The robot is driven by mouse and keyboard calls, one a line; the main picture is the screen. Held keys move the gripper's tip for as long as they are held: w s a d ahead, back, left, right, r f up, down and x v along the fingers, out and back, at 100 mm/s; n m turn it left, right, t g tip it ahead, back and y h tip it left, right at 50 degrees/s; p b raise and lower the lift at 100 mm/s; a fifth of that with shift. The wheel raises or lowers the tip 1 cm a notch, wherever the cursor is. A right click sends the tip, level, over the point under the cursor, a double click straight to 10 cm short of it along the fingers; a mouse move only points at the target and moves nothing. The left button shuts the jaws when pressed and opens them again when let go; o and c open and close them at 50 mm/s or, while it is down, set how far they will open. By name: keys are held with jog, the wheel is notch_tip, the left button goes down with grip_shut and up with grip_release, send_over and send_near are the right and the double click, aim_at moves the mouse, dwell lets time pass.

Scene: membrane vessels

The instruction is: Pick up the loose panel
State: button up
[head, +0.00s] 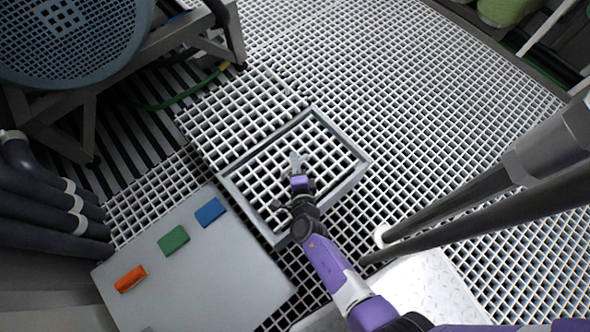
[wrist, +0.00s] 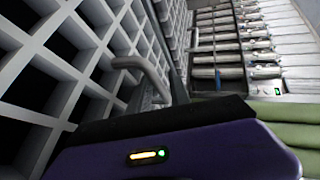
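A square white grating panel (head: 225,125) lies on the floor grating, up against a grey rectangular frame (head: 240,192). White grating (head: 325,150) also shows inside the frame. I cannot tell for certain which of these pieces is loose. My gripper (head: 296,160) is over the grating inside the frame, its fingertips pointing away from me toward the frame's far side. In the wrist view, white grating (wrist: 60,60) fills the left side close up, and a grey bent bar (wrist: 140,68) stands in front of it. Whether the fingers are apart or touch anything is unclear.
A pale board (head: 215,265) at lower left carries an orange block (head: 131,279), a green block (head: 173,240) and a blue block (head: 210,212). Dark pipes (head: 45,210) stand at left, grey poles (head: 480,195) at right. Open grating floor (head: 400,90) lies beyond.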

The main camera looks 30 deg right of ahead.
grip_shut()
dwell(1.4)
jog(key=shift+r, duration=0.1)
